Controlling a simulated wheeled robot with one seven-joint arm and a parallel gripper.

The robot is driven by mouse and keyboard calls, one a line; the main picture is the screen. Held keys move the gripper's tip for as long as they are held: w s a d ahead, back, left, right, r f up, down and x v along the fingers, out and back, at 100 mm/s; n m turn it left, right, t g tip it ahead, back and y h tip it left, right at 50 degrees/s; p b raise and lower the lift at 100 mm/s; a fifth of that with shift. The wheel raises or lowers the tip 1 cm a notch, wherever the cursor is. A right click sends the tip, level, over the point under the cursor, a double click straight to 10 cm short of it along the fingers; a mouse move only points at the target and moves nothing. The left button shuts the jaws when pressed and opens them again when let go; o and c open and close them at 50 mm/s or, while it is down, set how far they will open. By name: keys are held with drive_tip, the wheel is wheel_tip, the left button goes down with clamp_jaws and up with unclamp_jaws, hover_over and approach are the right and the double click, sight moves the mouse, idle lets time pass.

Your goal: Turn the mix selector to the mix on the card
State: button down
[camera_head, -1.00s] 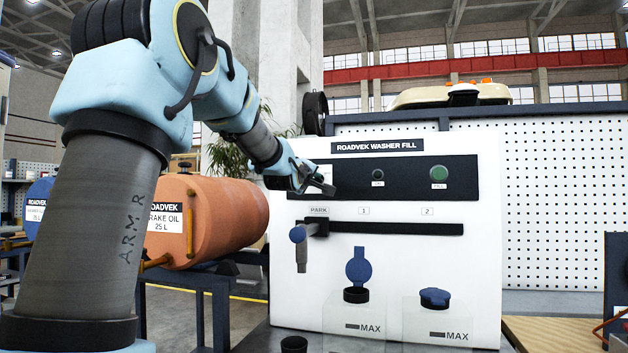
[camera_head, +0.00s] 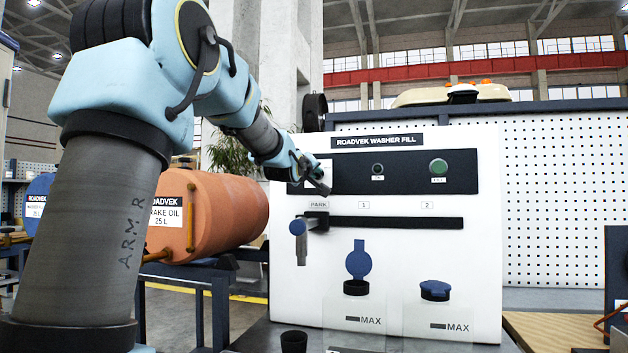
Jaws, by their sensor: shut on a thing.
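The washer fill machine (camera_head: 400,255) is a white cabinet with a black control panel (camera_head: 408,172) across its upper front. My gripper (camera_head: 320,188) is at the left end of that panel, shut on what appears to be the mix selector. The gripper hides the selector, so its pointer and marks cannot be read. A pale plate edge shows just above the gripper. No card with a readable mix is in view.
An orange brake oil drum (camera_head: 225,213) is at left.

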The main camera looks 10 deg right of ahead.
drive_tip(key=m+b, duration=0.2)
drive_tip(key=m, duration=0.2)
drive_tip(key=shift+f+m, duration=0.15)
drive_tip(key=shift+m, duration=0.15)
drive_tip(key=shift+m+b, duration=1)
drive_tip(key=shift+m, duration=1)
drive_tip(key=c, duration=0.9)
unclamp_jaws()
drive_tip(key=shift+s, duration=0.1)
drive_tip(key=v, duration=1)
drive_tip(key=shift+s+a, duration=0.15)
drive_tip(key=shift+s, duration=0.15)
